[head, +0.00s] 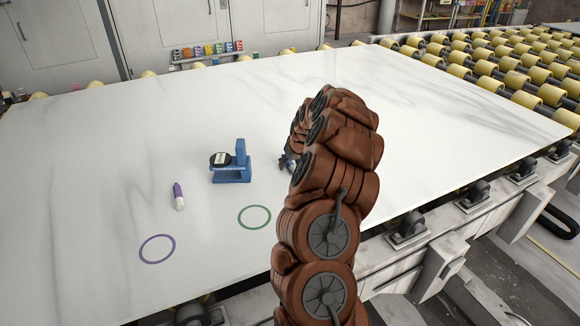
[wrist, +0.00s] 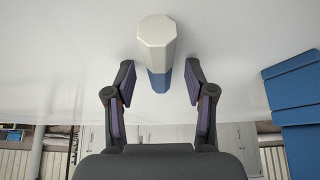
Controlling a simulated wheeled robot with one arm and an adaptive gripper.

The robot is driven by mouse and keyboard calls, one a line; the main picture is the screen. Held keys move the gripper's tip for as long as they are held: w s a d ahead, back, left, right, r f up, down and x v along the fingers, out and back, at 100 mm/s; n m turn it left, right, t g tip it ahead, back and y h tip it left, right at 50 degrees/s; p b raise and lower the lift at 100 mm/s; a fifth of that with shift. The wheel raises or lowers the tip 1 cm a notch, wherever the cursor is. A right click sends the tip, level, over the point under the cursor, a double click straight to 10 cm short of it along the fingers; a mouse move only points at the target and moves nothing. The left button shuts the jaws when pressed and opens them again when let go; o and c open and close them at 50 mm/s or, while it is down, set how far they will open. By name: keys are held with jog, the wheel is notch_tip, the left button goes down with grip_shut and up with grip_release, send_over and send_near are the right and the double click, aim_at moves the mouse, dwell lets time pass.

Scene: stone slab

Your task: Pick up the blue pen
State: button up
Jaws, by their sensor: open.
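The blue pen shows in the wrist view as a faceted piece with a white end (wrist: 156,40) and a blue part (wrist: 160,80). My gripper (wrist: 160,72) is open, one finger on each side of the pen's blue part, with visible gaps on both sides. In the head view only a bit of my gripper (head: 287,162) shows at the left of my arm; I cannot make out the blue pen there, and my arm covers that area.
A blue stand with a black round top (head: 230,165) is left of my gripper; blue blocks (wrist: 295,85) show in the wrist view. A purple and white pen (head: 179,197) lies on the white slab (head: 80,180), near purple (head: 157,262) and green (head: 254,229) rings.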

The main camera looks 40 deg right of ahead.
jog(key=shift+f, duration=0.15)
jog(key=shift+s, duration=0.1)
grip_shut()
dwell(0.3)
